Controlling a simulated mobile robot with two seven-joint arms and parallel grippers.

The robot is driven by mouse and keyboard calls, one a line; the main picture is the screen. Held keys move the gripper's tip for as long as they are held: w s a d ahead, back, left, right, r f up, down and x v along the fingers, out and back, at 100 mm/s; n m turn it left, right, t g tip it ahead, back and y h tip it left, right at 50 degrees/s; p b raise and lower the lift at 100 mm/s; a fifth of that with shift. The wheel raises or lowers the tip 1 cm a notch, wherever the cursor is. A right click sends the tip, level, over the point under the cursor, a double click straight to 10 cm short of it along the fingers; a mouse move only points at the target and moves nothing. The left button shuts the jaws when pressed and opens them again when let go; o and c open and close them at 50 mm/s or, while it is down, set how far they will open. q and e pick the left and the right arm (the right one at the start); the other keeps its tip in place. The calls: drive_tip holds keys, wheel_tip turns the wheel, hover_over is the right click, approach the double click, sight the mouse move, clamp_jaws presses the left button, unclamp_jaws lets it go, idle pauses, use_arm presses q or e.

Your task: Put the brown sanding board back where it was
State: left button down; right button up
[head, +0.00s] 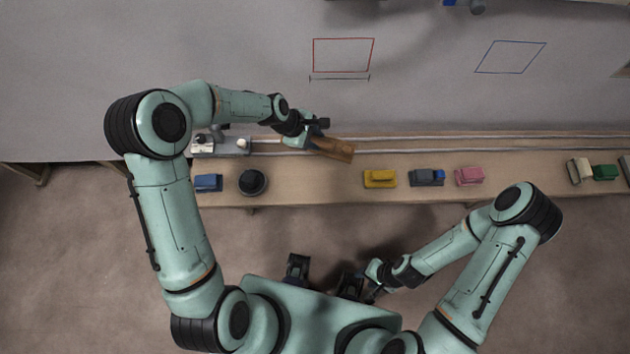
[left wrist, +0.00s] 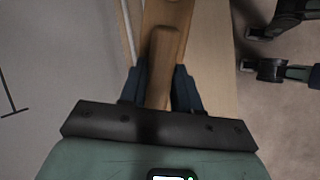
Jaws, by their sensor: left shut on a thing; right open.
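The brown sanding board (head: 335,149) is over the long wooden shelf, left of the yellow block, and lies at a slant. My left gripper (head: 318,140) is shut on it. In the left wrist view, the board's wooden handle (left wrist: 163,58) sits between the two dark fingers of the left gripper (left wrist: 158,88), and its flat part (left wrist: 168,12) runs on toward the top edge. I cannot tell whether the board touches the shelf. My right gripper (head: 370,290) is open, low in the head view near my body, away from the shelf.
On the shelf (head: 310,190) stand a blue block (head: 208,182), a black round thing (head: 253,182), a yellow block (head: 380,178), a grey-blue block (head: 427,177) and a pink block (head: 470,176). A grey tool (head: 222,144) lies behind at left. The wall shows a red outline (head: 343,55).

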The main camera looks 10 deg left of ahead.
use_arm(q)
drive_tip(key=s+d+r+g, duration=0.1)
drive_tip(key=s+r+g, duration=0.2)
drive_tip(key=s+r, duration=0.3)
drive_tip(key=f, duration=0.6)
drive_tip(key=f+b, duration=0.1)
drive_tip(key=f, duration=0.5)
drive_tip(key=w+f+b, duration=0.1)
drive_tip(key=f, duration=0.6)
drive_tip(key=c, duration=0.8)
unclamp_jaws()
drive_tip(key=shift+f, duration=0.1)
